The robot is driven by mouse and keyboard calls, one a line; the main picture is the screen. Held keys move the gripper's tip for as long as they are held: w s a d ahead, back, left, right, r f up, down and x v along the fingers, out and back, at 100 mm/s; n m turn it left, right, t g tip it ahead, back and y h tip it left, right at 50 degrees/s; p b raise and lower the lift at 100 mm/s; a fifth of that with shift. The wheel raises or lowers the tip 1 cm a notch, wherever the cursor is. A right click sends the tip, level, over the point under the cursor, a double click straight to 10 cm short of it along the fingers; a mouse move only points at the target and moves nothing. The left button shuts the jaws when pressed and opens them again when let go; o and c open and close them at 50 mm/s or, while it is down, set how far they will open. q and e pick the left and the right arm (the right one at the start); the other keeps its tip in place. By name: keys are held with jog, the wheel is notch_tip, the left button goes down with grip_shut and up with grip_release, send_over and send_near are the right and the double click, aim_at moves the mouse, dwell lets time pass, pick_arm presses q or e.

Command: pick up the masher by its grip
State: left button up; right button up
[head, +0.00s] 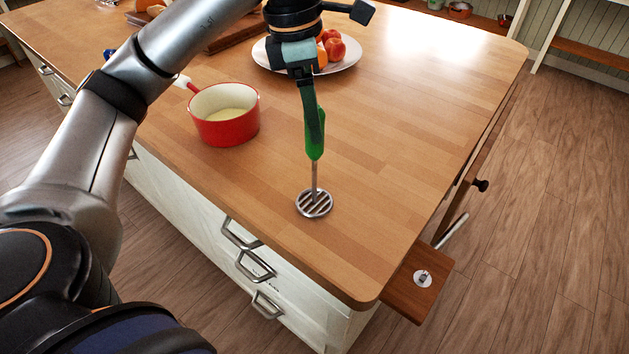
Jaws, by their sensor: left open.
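The masher (314,203) has a slotted metal head resting on the wooden island top, a thin metal shaft and a green grip (314,148) pointing up. It stands close to upright, near the island's front edge. My left gripper (315,122) comes from above, with its dark fingers pointing down at the green grip. One finger covers part of the grip's upper length in the picture. The jaws are open, and I cannot tell whether a finger touches the grip. My right gripper is out of view.
A red saucepan (226,132) with pale contents stands left of the masher. A white plate (345,61) of fruit is behind my gripper. The island top (420,130) is clear to the right. An open drawer or shelf (405,287) juts out at the right front.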

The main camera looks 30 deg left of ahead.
aim_at(314, 151)
pick_arm(q)
jog(key=f, duration=0.5)
jog(key=shift+w+d, duration=0.25)
jog(key=shift+w, duration=0.05)
grip_shut()
